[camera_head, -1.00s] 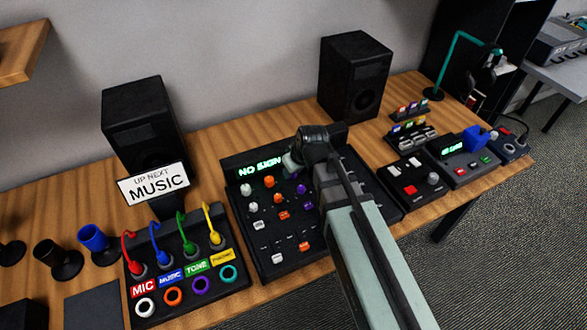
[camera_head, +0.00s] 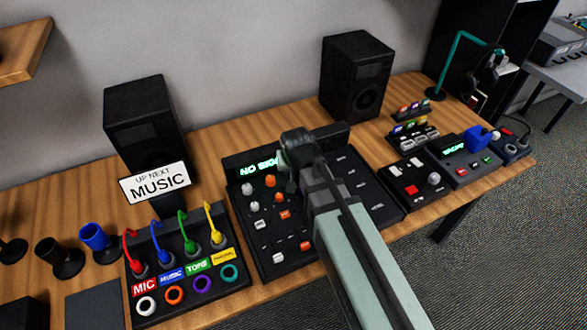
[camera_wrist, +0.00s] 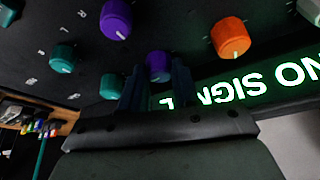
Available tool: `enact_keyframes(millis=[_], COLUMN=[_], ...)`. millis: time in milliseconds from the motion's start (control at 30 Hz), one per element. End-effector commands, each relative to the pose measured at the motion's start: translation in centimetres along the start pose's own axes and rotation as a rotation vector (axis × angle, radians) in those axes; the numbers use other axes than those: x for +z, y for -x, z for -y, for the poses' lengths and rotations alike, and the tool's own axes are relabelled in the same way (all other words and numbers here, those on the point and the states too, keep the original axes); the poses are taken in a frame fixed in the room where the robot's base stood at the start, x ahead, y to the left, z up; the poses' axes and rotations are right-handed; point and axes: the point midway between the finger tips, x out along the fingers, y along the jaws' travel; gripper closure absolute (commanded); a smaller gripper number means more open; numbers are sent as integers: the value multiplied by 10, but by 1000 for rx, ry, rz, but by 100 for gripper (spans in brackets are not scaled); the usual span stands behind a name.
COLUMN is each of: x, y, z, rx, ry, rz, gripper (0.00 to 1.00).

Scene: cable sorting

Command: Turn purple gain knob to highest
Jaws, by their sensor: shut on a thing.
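The black mixer (camera_head: 276,262) lies in the middle of the desk with rows of coloured knobs. In the wrist view, a purple knob (camera_wrist: 159,66) with a pale marker line sits between the fingertips of my gripper (camera_wrist: 158,86), which is shut on it. A second purple knob (camera_wrist: 116,19) is higher up in that view, apart from the fingers. I cannot read the labels near the held knob.
An orange knob (camera_wrist: 230,37) and teal knobs (camera_wrist: 63,58) stand close around the fingers. The lit "NO SIGNAL" display (camera_wrist: 245,90) is behind them. A patch box (camera_head: 190,280) with coloured plugs lies left of the mixer, and speakers (camera_head: 357,78) stand behind.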

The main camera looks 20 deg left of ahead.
Motion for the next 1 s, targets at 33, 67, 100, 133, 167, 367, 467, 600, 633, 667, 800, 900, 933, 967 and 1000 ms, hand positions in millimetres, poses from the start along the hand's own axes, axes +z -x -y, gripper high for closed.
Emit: enact_keyframes(millis=[33, 67, 100, 133, 167, 367, 467, 600, 633, 667, 800, 900, 933, 967, 1000], x=[0, 0, 0, 0, 0, 0, 0, 0, 0, 0, 0, 1, 1, 0, 0], y=[0, 0, 0, 0, 0, 0, 0, 0, 0, 0, 3, 11, 14, 17, 22], z=[0, 0, 0, 0, 0, 0, 0, 0, 0, 0, 0, 0, 0, 0, 0], rx=[1, 2, 2, 2, 2, 2, 1, 1, 1, 1, 1, 1, 1, 0, 0], ry=[-1, -2, -2, -2, -2, -1, -1, -1, -1, -1, -1, -1, -1, -1, -1], rz=[1, 1, 1, 1, 1, 1, 1, 1, 1, 1, 1, 1, 0, 0, -1], gripper=[100, 100, 100, 100, 100, 69, 60, 60, 60, 60, 60, 60, 60, 60, 60])
